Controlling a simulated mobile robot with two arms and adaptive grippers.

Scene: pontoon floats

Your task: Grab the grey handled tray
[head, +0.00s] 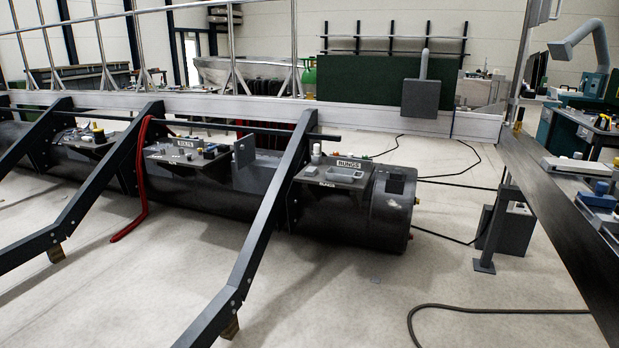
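A small grey tray-like thing (343,173) sits on the dark shelf labelled "BUNGS" (326,184), on top of the near end of the long dark cylindrical float (345,222). It is small in the head view, and I cannot make out a handle on it. On the dark bench (545,200) at the right edge lies a flat pale grey tray-like thing (575,166); I cannot tell whether it has a handle. Neither of my grippers shows in the head view.
Dark slanted beams (255,235) cross in front of the float. A red hose (139,190) hangs over one beam. Blue bins (603,200) stand on the right bench. A grey box (507,228) and black cables (480,308) are on the floor. The front-middle floor is mostly clear.

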